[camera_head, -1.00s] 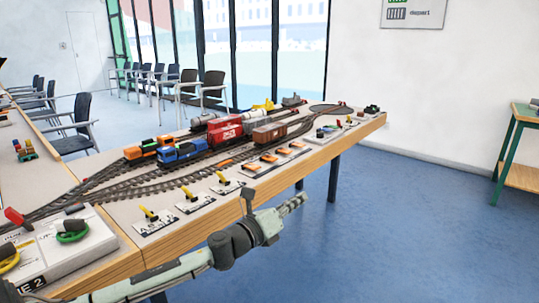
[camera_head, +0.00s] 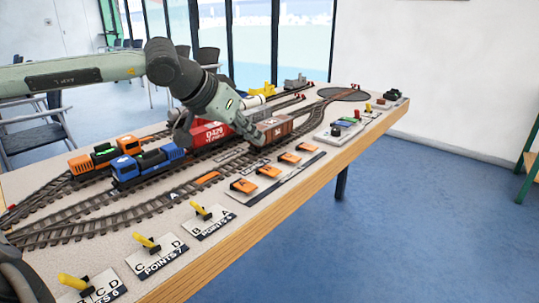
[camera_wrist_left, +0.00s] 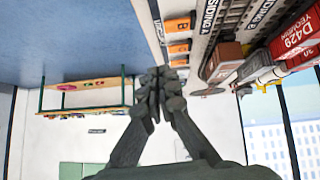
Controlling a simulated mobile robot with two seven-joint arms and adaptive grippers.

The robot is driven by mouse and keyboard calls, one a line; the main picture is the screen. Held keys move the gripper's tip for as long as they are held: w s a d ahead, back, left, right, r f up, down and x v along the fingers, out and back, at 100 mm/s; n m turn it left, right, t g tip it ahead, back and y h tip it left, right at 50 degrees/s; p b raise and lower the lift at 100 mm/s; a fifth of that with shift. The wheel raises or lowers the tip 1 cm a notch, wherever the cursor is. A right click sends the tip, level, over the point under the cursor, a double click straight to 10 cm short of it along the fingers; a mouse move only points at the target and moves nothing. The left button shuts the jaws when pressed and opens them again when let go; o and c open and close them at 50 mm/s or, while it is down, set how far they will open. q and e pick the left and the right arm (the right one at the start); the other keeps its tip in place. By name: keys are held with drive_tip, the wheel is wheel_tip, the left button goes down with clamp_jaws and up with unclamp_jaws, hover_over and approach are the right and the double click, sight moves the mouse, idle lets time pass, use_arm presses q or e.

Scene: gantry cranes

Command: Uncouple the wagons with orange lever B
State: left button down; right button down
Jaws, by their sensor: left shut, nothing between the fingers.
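Several orange levers sit in a row on plates along the table's front side; one is the near-left lever (camera_head: 243,186), and others are the second (camera_head: 268,171), third (camera_head: 290,158) and far one (camera_head: 305,147). My left gripper (camera_head: 258,134) is shut and empty, raised over the table in front of the wagons in the picture. In the left wrist view its shut fingers (camera_wrist_left: 158,80) appear near the orange levers (camera_wrist_left: 179,47).
A blue locomotive (camera_head: 150,162) and an orange one (camera_head: 95,160) stand on tracks at left. Yellow points levers (camera_head: 147,243) stand along the front edge. A turntable (camera_head: 343,94) is at the far end.

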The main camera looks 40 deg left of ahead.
sight(277, 170)
use_arm(q)
drive_tip(key=shift+a+r+m+y, duration=0.3)
drive_tip(key=shift+a+y, duration=0.1)
drive_tip(key=shift+a, duration=0.35)
use_arm(e)
drive_tip(key=shift+w+r, duration=0.1)
